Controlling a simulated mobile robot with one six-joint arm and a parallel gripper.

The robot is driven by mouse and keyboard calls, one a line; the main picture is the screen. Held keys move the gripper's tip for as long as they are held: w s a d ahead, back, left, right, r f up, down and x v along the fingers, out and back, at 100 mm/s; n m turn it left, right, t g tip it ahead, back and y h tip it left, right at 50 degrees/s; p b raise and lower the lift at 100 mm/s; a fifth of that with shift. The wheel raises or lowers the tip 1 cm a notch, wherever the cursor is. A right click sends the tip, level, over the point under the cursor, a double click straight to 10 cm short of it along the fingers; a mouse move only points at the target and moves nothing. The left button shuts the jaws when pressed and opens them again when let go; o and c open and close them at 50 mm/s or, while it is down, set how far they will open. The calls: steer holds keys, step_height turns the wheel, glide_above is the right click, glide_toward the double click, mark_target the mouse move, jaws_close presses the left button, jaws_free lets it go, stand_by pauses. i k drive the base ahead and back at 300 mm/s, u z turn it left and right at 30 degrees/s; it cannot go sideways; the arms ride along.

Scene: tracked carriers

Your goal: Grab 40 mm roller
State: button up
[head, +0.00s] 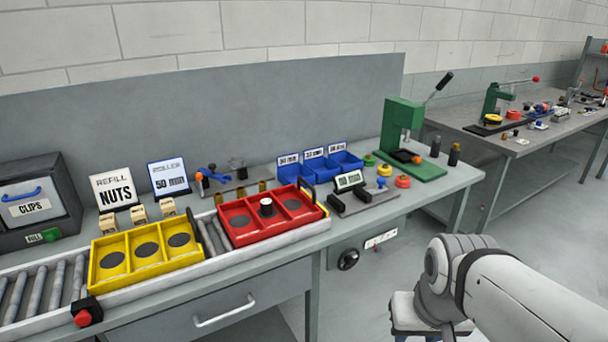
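No roller can be clearly identified as 40 mm. Three blue bins (347,162) stand at the back of the bench with small labels too blurred to read surely; their contents are hidden. A small black-and-white cylinder (266,207) stands in the middle compartment of the red tray (241,237). Several small brass-coloured cylinders (240,191) stand behind that tray. Two dark cylinders (454,155) stand upright at the bench's right end. A sign (168,175) reads "ROLLER 50 mm".
A yellow tray (125,243) with dark round recesses sits on the roller conveyor (45,290) left of the red tray. A grey device with a display (349,181) and a green press (397,125) stand to the right.

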mark_target(265, 204)
steer(key=u, duration=0.2)
steer(key=i, duration=1.4)
steer(key=u, duration=0.85)
steer(key=k, duration=0.75)
steer(key=u, duration=0.2)
steer(key=i, duration=0.8)
steer(key=z, duration=0.1)
